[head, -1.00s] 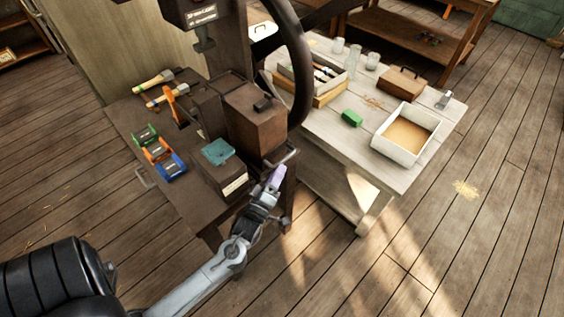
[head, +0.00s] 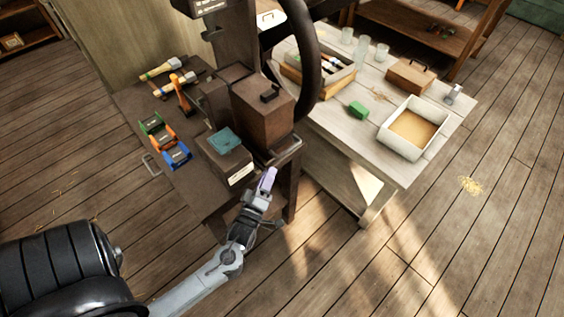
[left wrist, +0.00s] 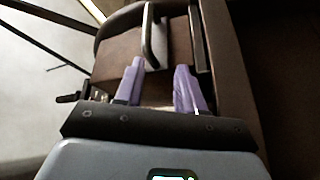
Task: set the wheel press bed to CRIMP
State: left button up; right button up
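The wheel press is a dark brown machine with a large black handwheel (head: 308,62) in the head view. A brown block with a black handle on top (head: 262,112) stands at its front. A metal bar handle (head: 284,150) is on its near right side. My left gripper (head: 267,180), with lavender fingertips, is just in front of and below that handle. In the left wrist view its fingers (left wrist: 158,82) are apart, with a metal loop handle (left wrist: 149,38) ahead, lined up with the gap. Contact cannot be told. No CRIMP marking is readable. My right gripper is not in view.
A dark box with a teal top (head: 224,140) stands left of the gripper. A pale table (head: 385,165) at right holds a white tray (head: 432,142) and a green block (head: 358,110).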

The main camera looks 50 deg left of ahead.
pick_arm(q)
jog(key=n+g+y, duration=0.1)
jog(key=n+y, duration=0.1)
jog(key=n+g+y+b, duration=0.3)
jog(key=n+b, duration=0.1)
jog(key=n, duration=0.2)
send_near(289, 149)
jog(key=x, duration=0.3)
jog(key=b+x, duration=0.1)
jog(key=x, duration=0.5)
jog(key=shift+w+a+f, duration=0.2)
jog(key=shift+w+f, duration=0.05)
jog(key=shift+w, duration=0.05)
jog(key=shift+w+a, duration=0.15)
jog(key=shift+w, duration=0.05)
grip_shut()
